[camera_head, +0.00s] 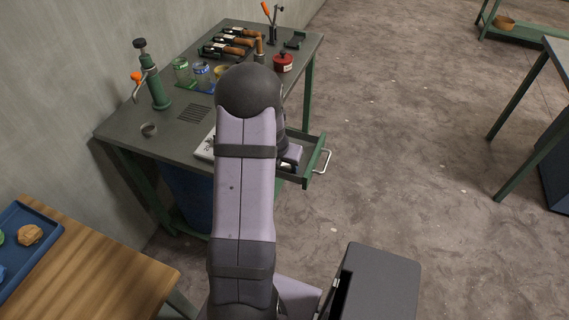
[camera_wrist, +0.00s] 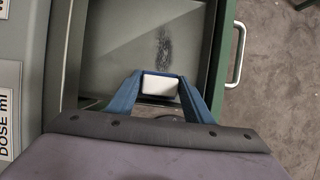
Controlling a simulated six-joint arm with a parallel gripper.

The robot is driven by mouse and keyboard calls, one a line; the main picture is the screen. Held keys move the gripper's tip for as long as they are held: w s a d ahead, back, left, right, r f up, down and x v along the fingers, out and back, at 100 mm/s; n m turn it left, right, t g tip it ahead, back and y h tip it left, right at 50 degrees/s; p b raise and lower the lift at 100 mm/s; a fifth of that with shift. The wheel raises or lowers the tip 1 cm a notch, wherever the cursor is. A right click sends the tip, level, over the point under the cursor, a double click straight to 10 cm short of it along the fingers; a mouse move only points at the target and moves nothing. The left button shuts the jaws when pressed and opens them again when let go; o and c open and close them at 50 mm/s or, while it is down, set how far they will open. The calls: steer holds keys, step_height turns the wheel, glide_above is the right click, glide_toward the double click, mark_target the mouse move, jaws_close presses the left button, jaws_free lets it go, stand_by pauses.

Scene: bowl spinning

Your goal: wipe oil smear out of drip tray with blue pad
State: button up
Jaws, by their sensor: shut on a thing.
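The drip tray is an open, drawer-like green tray (camera_head: 312,150) pulled out from the bench's right side; its grey floor also fills the wrist view (camera_wrist: 115,50). A dark, speckled oil smear (camera_wrist: 164,48) lies on that floor, toward the right wall. My gripper (camera_wrist: 160,82) is shut on a small block with a white face and a thin blue edge, the pad (camera_wrist: 159,87). In the head view my arm mostly hides the gripper.
A pale handle (camera_wrist: 236,55) stands off the tray's right wall. The bench (camera_head: 125,125) carries a green pump (camera_head: 155,90), jars (camera_head: 182,72), a red pot (camera_head: 283,63) and a small ring (camera_head: 149,130). A wooden table (camera_head: 95,265) is at lower left.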

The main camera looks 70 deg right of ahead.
steer(key=d+p, duration=0.2)
steer(key=shift+d, duration=0.3)
steer(key=shift+c, duration=0.4)
steer(key=shift+d+p, duration=0.75)
steer(key=shift+d, duration=0.7)
steer(key=shift+d+f+b, duration=0.2)
steer(key=shift+d+b, duration=0.1)
steer(key=shift+d, duration=2.3)
steer(key=shift+d+f+b, duration=0.2)
steer(key=shift+b, duration=0.25)
steer(key=shift+a+r+p, duration=0.15)
steer(key=shift+a+p, duration=0.1)
steer(key=shift+a, duration=0.55)
steer(key=shift+a+r+p, duration=0.15)
steer(key=shift+a+p, duration=0.1)
steer(key=shift+a, duration=0.5)
steer(key=shift+a+f+b, duration=0.15)
steer(key=shift+a+b, duration=1.35)
steer(key=shift+a, duration=2.15)
steer(key=v, duration=0.1)
steer(key=p+v, duration=0.2)
steer(key=shift+d, duration=0.25)
step_height(320, 180, up, 6)
steer(key=p, duration=0.6)
steer(key=shift+f+p, duration=0.15)
steer(key=shift+p, duration=0.15)
